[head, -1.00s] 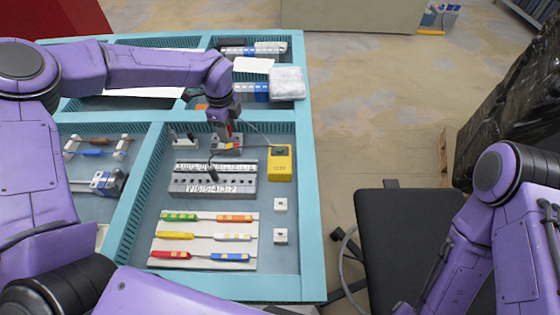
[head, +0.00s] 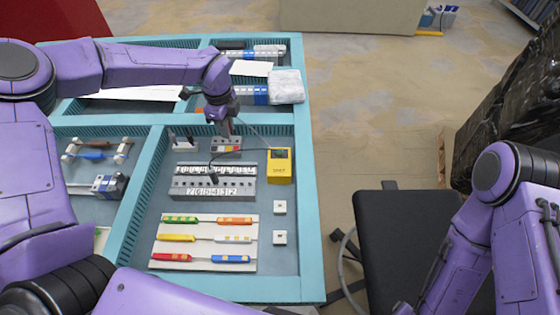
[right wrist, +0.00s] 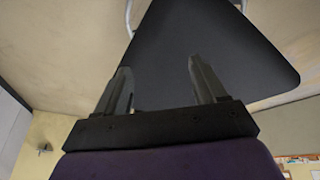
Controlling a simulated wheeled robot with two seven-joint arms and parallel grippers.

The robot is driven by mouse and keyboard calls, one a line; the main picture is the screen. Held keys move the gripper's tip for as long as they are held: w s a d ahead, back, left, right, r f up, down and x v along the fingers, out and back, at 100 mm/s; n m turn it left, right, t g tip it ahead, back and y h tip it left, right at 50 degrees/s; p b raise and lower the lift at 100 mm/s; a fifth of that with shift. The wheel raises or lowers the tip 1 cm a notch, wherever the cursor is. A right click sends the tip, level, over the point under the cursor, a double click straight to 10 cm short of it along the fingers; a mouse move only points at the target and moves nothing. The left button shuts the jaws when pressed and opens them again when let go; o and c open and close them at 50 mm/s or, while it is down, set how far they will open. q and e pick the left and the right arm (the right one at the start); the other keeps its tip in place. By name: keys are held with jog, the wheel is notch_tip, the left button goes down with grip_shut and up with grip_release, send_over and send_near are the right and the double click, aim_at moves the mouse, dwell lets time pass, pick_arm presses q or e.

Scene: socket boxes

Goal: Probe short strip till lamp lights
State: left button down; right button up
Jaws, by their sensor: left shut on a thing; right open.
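My left gripper (head: 222,132) points down at the back of the front right compartment. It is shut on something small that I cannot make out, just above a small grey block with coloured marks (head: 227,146). A yellow tester box (head: 279,168) stands to the right, with a thin cable running up towards the gripper. I cannot tell whether any lamp is lit. A grey terminal strip with numbers (head: 212,190) lies in front, with a row of white pieces (head: 215,169) behind it. A black probe-like piece (head: 213,178) stands at the strip. My right gripper (right wrist: 160,78) is open and empty.
A white board (head: 205,241) holds several coloured strips. Two small white squares (head: 279,207) lie to its right. The teal tray wall (head: 309,215) bounds the right side. A black chair seat (head: 405,240) is beside the bench, beneath my right gripper.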

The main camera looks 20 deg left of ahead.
pick_arm(q)
jog(key=shift+r, duration=0.8)
pick_arm(e)
jog(key=shift+r, duration=0.45)
pick_arm(q)
jog(key=shift+r+p, duration=0.2)
jog(key=shift+p, duration=0.3)
notch_tip(320, 180, up, 4)
jog(key=a+m+p, duration=0.2)
jog(key=m+p, duration=0.4)
jog(key=p, duration=0.2)
jog(key=f+b, duration=0.1)
jog(key=f, duration=0.1)
jog(key=f+b, duration=0.1)
jog(key=f, duration=0.1)
jog(key=f+b, duration=0.1)
jog(key=f, duration=0.1)
jog(key=shift+s+f+b, duration=0.1)
jog(key=shift+s+b, duration=0.2)
jog(key=shift+b, duration=0.1)
jog(key=shift+r, duration=0.35)
pick_arm(e)
notch_tip(320, 180, up, 5)
jog(key=shift+f, duration=0.1)
